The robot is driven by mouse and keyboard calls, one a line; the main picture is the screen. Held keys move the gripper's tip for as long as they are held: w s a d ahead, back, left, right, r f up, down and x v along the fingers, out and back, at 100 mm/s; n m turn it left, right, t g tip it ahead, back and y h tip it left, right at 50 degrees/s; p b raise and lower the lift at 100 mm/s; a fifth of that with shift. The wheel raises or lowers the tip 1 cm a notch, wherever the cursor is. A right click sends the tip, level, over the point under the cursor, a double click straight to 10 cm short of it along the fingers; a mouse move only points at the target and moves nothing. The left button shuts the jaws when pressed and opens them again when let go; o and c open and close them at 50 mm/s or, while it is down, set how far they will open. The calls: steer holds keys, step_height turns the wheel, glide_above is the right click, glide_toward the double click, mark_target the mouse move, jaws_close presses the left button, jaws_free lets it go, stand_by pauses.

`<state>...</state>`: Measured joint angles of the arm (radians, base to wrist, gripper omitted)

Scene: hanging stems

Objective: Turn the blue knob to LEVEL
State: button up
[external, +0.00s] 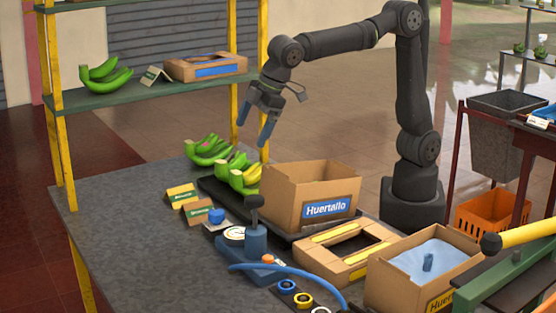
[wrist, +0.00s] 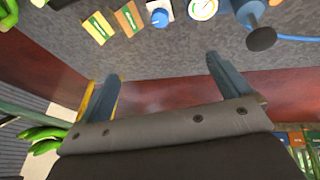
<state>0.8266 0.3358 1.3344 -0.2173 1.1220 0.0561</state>
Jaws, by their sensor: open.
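The blue knob (external: 216,215) sits on a pale plate on the grey table, left of a blue stand with a dark round top. It also shows near the top edge of the wrist view (wrist: 159,17), where any level marking is too small to read. My gripper (external: 257,125) is open with nothing between its fingers. It is raised above the back of the table, well apart from the knob. In the wrist view my gripper (wrist: 162,68) has its two blue fingers spread, with the knob beyond the tips.
Small cards (external: 182,196) stand left of the knob. The blue stand (external: 256,243) with a round dial is close on its right. Green bananas (external: 207,150) and a Huertallo box (external: 290,207) stand behind. The table's left part (external: 110,230) is clear.

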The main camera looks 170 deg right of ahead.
steer(key=c, duration=0.6)
steer(key=m+g+y, duration=0.1)
steer(key=m+y, duration=0.3)
steer(key=m, duration=0.5)
glide_above(216, 211)
step_height(216, 211, down, 6)
step_height(216, 211, down, 17)
steer(key=shift+f, duration=0.1)
steer(key=c, duration=1)
